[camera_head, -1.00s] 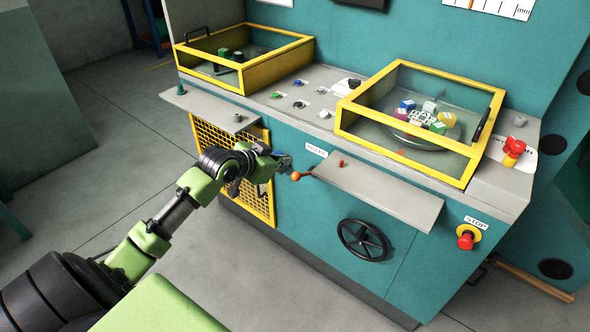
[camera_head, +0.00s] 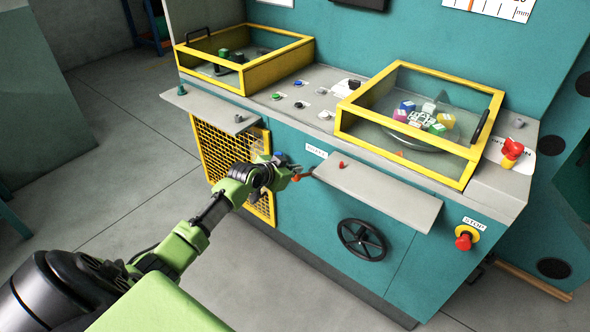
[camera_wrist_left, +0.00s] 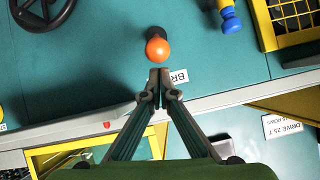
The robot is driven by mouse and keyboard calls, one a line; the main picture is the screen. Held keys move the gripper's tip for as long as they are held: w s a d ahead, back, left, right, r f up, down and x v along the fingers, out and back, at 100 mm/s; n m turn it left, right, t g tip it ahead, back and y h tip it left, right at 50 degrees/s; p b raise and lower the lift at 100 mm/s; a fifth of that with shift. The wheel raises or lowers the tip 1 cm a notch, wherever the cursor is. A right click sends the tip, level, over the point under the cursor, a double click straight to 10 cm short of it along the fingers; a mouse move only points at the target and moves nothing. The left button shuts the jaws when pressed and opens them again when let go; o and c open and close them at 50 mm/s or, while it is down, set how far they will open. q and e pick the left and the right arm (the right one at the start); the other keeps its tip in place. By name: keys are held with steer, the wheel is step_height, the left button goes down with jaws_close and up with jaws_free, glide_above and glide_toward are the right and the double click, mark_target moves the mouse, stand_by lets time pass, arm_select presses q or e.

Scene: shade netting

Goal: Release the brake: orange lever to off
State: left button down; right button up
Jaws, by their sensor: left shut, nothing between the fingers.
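The orange ball knob of the brake lever (camera_wrist_left: 158,50) sits on a short dark stem on the teal machine front. In the head view the knob (camera_head: 297,178) is partly covered by my left gripper (camera_head: 294,171). In the wrist view the left gripper (camera_wrist_left: 160,74) is shut and empty, its fingertips close beside the knob on the label side; I cannot tell whether they touch. A white label (camera_wrist_left: 178,77) reading "BR", the rest covered, lies behind the fingertips. My right gripper is not in view.
A blue-knobbed lever (camera_wrist_left: 230,22) and yellow mesh (camera_head: 222,152) are near the gripper. A grey shelf (camera_head: 380,192) juts out to the right, above a black handwheel (camera_head: 362,239). A red stop button (camera_head: 464,241) is further right.

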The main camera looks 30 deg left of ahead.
arm_select(q)
steer(key=shift+f, duration=0.2)
stand_by(0.3)
